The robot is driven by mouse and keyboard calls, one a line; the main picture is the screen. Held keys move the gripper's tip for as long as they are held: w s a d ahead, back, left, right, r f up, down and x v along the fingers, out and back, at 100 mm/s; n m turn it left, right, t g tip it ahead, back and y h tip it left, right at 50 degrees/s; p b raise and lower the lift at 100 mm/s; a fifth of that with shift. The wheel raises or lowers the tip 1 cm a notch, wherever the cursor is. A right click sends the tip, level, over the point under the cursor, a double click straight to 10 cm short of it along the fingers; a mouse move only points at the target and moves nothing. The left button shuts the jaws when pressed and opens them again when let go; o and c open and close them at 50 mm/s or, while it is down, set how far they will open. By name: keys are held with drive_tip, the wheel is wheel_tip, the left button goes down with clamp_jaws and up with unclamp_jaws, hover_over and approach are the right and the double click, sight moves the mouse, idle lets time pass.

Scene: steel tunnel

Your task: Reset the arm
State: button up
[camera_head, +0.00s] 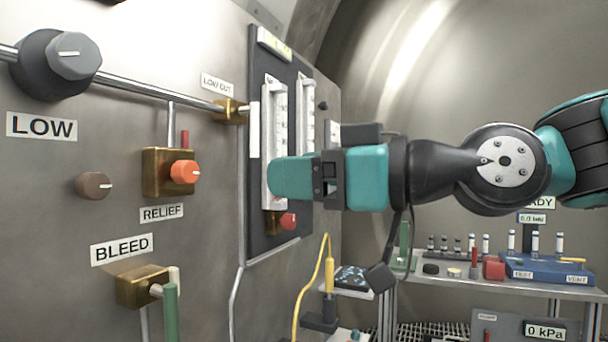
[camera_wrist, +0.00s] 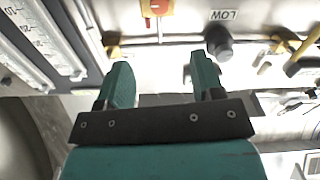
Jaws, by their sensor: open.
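My gripper (camera_head: 290,177) with teal fingers is stretched out to the left in the head view, in front of the flowmeter panel (camera_head: 259,205) on the steel wall. The fingers overlap the white flowmeter tubes (camera_head: 273,110) there; I cannot tell the exact gap to them. In the wrist view my gripper (camera_wrist: 160,80) has its two teal fingers wide apart with nothing between them. The panel wall with the LOW knob (camera_wrist: 219,43) lies beyond the fingertips.
The wall carries a grey LOW knob (camera_head: 72,54), an orange RELIEF knob (camera_head: 184,172) and a BLEED valve (camera_head: 143,287) with a green handle. A yellow cable (camera_head: 309,284) hangs below my arm. A shelf with a blue rack (camera_head: 548,270) stands at the right.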

drive_tip(key=s+d+f+m+g+h, duration=0.2)
drive_tip(key=s+d+f+h, duration=0.15)
drive_tip(key=f, duration=0.55)
drive_tip(key=s+d+f+m+g+h, duration=0.1)
drive_tip(key=s+d+f+m+h, duration=0.15)
drive_tip(key=d+f+h, duration=0.45)
drive_tip(key=s+d+f+m+g+h, duration=0.1)
drive_tip(key=s+d+f+m+g, duration=0.15)
drive_tip(key=s+f, duration=0.2)
drive_tip(key=s+d+f+m+g+h, duration=0.1)
drive_tip(key=s+d+f+g, duration=0.1)
drive_tip(key=s+d+f, duration=0.3)
wheel_tip(320, 180, up, 10)
drive_tip(key=w+a+p, duration=0.1)
drive_tip(key=p, duration=1.1)
drive_tip(key=shift+w+r, duration=0.2)
drive_tip(key=shift+w, duration=0.1)
drive_tip(key=shift+a+t, duration=0.1)
drive_tip(key=shift+t, duration=0.15)
idle(0.4)
